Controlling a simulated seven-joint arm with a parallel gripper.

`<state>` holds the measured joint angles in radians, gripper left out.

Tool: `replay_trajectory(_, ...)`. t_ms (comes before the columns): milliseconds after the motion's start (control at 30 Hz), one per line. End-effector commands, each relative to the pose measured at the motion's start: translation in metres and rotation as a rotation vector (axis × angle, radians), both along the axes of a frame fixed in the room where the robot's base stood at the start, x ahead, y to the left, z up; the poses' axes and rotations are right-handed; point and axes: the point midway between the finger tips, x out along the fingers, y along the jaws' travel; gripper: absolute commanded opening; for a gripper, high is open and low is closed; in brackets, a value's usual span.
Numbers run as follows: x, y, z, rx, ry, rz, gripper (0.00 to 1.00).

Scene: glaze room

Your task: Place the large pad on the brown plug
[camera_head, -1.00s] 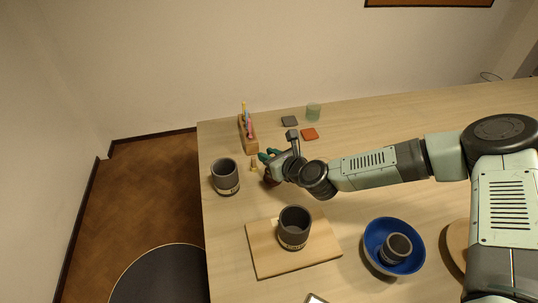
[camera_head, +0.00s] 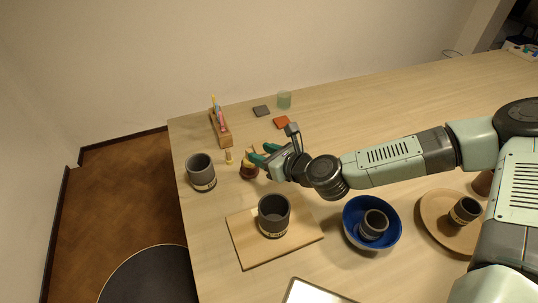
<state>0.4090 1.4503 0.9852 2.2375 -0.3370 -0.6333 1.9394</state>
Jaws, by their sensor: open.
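A small round brown piece (camera_head: 249,172), which looks like the brown plug, stands on the table near the left edge. No object shows between the fingers. I cannot tell whether a finger touches the brown piece.
A small yellowish piece (camera_head: 229,157) and a grey cup (camera_head: 201,174) stand left of the gripper. A wooden holder with pens (camera_head: 220,130) and a pale green cup (camera_head: 284,99) stand behind. A board (camera_head: 247,252) with a cup, a blue bowl (camera_head: 350,237) and a round plate (camera_head: 431,221) are in front.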

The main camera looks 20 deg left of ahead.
Motion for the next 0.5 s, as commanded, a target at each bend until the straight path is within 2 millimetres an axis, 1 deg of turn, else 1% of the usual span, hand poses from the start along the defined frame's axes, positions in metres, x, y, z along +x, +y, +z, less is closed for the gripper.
replay_trajectory(33,-0.002,-0.007,0.003,0.001,0.001,-0.002,0.44)
replay_trajectory(100,-0.005,-0.014,0.006,0.001,0.001,-0.002,0.44)
replay_trajectory(200,-0.008,-0.019,0.009,0.001,0.000,0.000,0.44)
replay_trajectory(500,-0.009,-0.021,0.010,0.000,0.000,0.001,0.44)
